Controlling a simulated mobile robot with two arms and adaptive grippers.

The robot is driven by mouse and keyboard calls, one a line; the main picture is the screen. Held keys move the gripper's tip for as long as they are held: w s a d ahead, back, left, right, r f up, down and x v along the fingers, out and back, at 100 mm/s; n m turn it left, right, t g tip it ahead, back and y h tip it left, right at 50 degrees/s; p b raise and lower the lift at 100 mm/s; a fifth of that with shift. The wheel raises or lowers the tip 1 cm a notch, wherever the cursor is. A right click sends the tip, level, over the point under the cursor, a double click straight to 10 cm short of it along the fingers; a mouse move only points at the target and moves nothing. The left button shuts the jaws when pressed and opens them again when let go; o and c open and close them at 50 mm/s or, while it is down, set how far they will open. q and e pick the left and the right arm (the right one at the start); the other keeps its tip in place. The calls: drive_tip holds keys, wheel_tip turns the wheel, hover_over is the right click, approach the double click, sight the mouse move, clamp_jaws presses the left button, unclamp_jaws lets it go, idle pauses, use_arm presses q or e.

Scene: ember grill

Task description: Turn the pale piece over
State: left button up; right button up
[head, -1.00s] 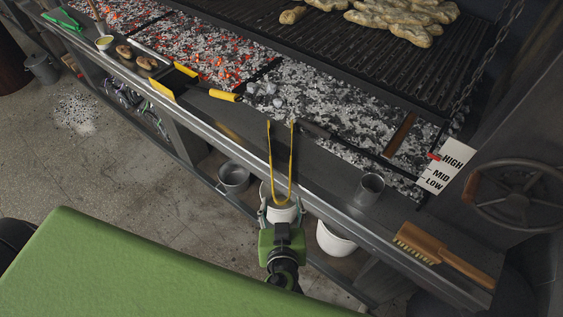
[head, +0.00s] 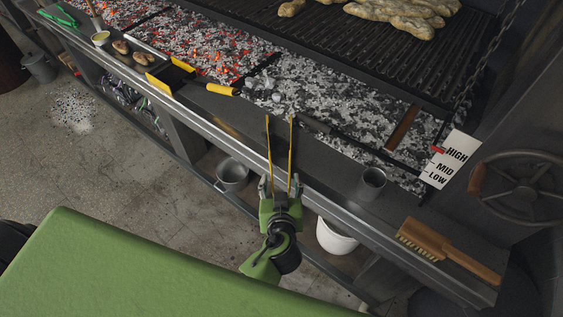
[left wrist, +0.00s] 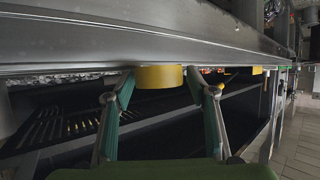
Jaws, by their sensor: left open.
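Several pale, bread-like pieces (head: 398,20) lie bunched on the grill at the top of the head view, cut off by the frame edge. Another piece (head: 292,7) lies apart to their left. I cannot tell which single one is the pale piece. My left gripper (head: 280,186) is open, at the front ledge, well short of the grill. Long yellow tongs (head: 291,145) reach forward from between its fingers, tips apart and empty. In the left wrist view, a yellow band (left wrist: 160,77) shows between the fingers; contact is unclear. My right gripper is not in view.
Ash and coals (head: 325,100) lie between the front ledge and the grill, glowing red at left. A metal cup (head: 370,184) and wooden brush (head: 447,250) stand on the ledge at right. A yellow-handled scoop (head: 180,78) lies left. A handwheel (head: 525,188) is at far right.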

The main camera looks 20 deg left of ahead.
use_arm(q)
drive_tip(key=c, duration=0.4)
drive_tip(key=shift+c, duration=0.6)
drive_tip(key=shift+r, duration=0.3)
drive_tip(key=shift+c, duration=0.4)
wheel_tip(320, 180, up, 10)
drive_tip(key=p, duration=0.7)
drive_tip(key=shift+f, duration=0.2)
drive_tip(key=shift+c, duration=0.2)
